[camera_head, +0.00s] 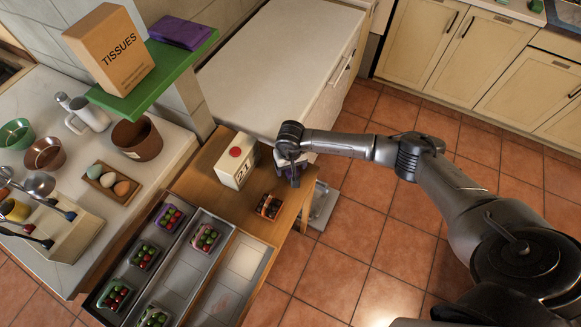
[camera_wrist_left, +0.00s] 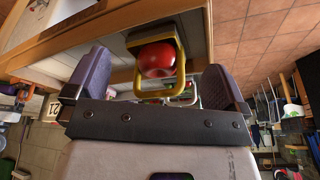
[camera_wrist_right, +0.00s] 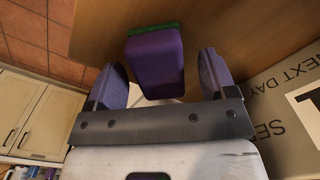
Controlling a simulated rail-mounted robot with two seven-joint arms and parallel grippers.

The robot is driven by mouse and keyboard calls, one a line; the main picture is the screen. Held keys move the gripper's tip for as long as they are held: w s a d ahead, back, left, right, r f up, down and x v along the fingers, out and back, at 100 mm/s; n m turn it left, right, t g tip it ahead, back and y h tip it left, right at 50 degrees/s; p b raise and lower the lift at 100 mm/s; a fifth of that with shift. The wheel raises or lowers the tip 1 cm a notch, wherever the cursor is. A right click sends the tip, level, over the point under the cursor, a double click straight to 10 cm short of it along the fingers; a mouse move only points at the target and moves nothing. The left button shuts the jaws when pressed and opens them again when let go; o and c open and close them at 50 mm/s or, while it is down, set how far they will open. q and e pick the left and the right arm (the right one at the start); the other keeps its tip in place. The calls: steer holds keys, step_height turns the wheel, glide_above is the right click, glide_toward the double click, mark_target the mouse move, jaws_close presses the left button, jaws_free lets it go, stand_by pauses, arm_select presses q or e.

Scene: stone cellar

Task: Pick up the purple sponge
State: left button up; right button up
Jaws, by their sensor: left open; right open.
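The purple sponge (camera_wrist_right: 155,62) has a green layer at its far end. In the right wrist view it stands out against the wooden tabletop (camera_wrist_right: 240,30), ahead of and partly between my right fingers. My right gripper (camera_wrist_right: 160,72) is open, with a gap visible on each side of the sponge. In the head view my right gripper (camera_head: 290,168) is at the table's right edge and mostly hides the sponge. My left gripper (camera_wrist_left: 155,75) is open and shows only in its own wrist view. A red round object (camera_wrist_left: 157,61) in a yellow frame (camera_wrist_left: 180,82) lies beyond its fingers.
A cream carton with a red cap (camera_head: 236,162) and a small punnet (camera_head: 269,206) stand close to my right gripper. Trays (camera_head: 200,290) with several punnets lie nearer. A green shelf (camera_head: 150,88) holds a tissue box (camera_head: 108,50) and a purple folded item (camera_head: 182,32). Tiled floor is clear rightward.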

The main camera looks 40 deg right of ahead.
steer(key=shift+f, duration=0.1)
steer(key=shift+c, duration=0.4)
steer(key=c, duration=1)
steer(key=shift+r, duration=0.45)
steer(key=r, duration=0.3)
steer(key=shift+s+d+r, duration=0.2)
steer(key=shift+s+r, duration=0.05)
steer(key=s+d+r, duration=0.1)
steer(key=s+r, duration=0.1)
steer(key=s, duration=0.1)
steer(key=s+d+r, duration=0.1)
steer(key=s+r, duration=0.1)
steer(key=s, duration=0.2)
steer(key=s+d+r, duration=0.1)
steer(key=s+r, duration=0.1)
steer(key=s, duration=0.1)
steer(key=shift+s+d+r+b, duration=0.25)
steer(key=shift+s+r+b, duration=0.05)
steer(key=shift+b, duration=0.1)
